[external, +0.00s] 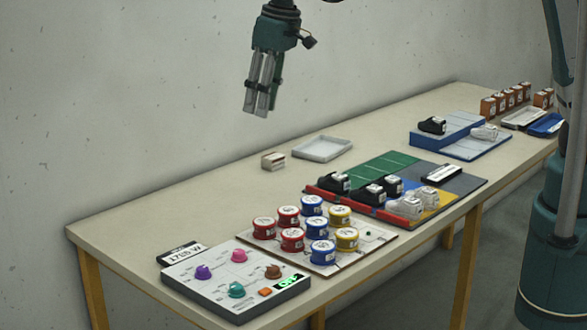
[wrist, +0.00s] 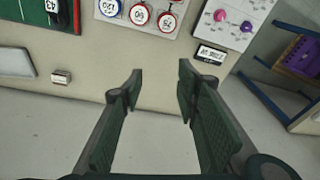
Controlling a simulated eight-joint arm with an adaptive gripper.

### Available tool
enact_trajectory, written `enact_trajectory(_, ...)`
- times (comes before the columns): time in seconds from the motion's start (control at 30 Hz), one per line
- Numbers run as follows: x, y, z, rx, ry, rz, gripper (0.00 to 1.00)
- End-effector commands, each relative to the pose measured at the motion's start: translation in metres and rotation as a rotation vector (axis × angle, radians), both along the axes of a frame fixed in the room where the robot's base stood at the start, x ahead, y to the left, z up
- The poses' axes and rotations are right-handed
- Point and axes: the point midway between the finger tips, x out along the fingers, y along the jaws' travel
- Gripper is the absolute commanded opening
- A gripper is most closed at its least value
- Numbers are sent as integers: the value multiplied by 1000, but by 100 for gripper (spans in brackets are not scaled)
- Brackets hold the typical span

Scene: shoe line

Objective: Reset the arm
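My gripper (external: 260,108) hangs in the air above the far side of the table, near the wall, fingers pointing down. In the wrist view its two dark fingers (wrist: 160,76) stand apart with nothing between them, so it is open and empty. The table (external: 190,205) lies below, clear of the fingers. My arm's upper part runs out of the top of the external view.
A control panel (external: 240,278) with coloured knobs sits at the near left. Beside it are a board of coloured round pots (external: 320,252), a coloured mat with shoes (external: 375,163), a small box (external: 273,161) and a grey tray (external: 322,148). The table's left end has free room.

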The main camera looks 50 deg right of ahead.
Motion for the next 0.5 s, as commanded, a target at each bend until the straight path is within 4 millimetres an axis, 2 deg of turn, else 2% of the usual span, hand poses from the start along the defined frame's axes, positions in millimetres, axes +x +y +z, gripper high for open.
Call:
enact_trajectory(0.03,1,-16,5,5,-7,-8,32)
enact_trajectory(0.1,1,-36,11,10,-18,-17,32)
enact_trajectory(0.5,-7,-148,37,36,-86,-63,32)
